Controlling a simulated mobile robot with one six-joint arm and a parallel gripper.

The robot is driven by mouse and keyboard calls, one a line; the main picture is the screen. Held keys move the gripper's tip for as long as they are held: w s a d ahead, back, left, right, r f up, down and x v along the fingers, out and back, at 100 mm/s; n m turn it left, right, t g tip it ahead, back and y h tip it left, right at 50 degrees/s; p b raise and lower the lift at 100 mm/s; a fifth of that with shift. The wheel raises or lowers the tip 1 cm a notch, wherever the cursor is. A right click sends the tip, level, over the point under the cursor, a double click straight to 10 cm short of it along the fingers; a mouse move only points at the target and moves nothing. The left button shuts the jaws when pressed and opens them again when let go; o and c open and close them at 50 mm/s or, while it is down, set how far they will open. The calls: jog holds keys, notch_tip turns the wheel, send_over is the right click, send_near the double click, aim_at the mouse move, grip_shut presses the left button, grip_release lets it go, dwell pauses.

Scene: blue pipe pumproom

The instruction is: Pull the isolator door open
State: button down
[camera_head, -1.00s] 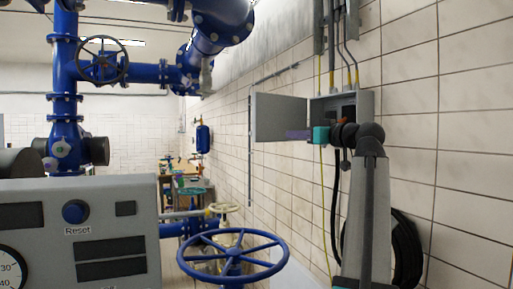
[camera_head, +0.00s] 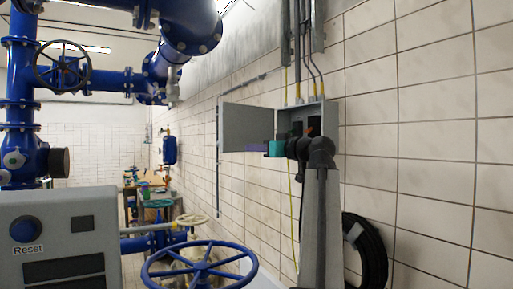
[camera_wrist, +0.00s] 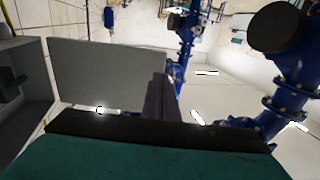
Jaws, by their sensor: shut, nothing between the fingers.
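The grey isolator box (camera_head: 331,112) is mounted on the tiled wall in the head view. Its door (camera_head: 246,122) stands wide open, swung out to the left of the box. Dark parts show inside the box, partly hidden by my arm. My gripper (camera_head: 256,148) is at the lower right part of the door, in front of the box opening. In the wrist view the door (camera_wrist: 105,72) is a flat grey panel beyond and left of my shut, empty gripper (camera_wrist: 160,98). I cannot tell whether the fingers touch the door.
A grey panel marked Reset (camera_head: 60,245) stands at the lower left. A blue handwheel (camera_head: 200,268) is low in front. Blue pipes (camera_head: 185,25) run overhead at the left. A black coiled hose (camera_head: 367,250) hangs on the wall right of my arm.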

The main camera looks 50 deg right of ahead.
aim_at(227, 147)
jog(key=w+p, duration=0.1)
jog(key=w, duration=0.2)
jog(key=w+p, duration=0.1)
jog(key=w, duration=0.3)
jog(key=w+d+p, duration=0.1)
jog(key=w, duration=0.3)
jog(key=shift+d, duration=0.15)
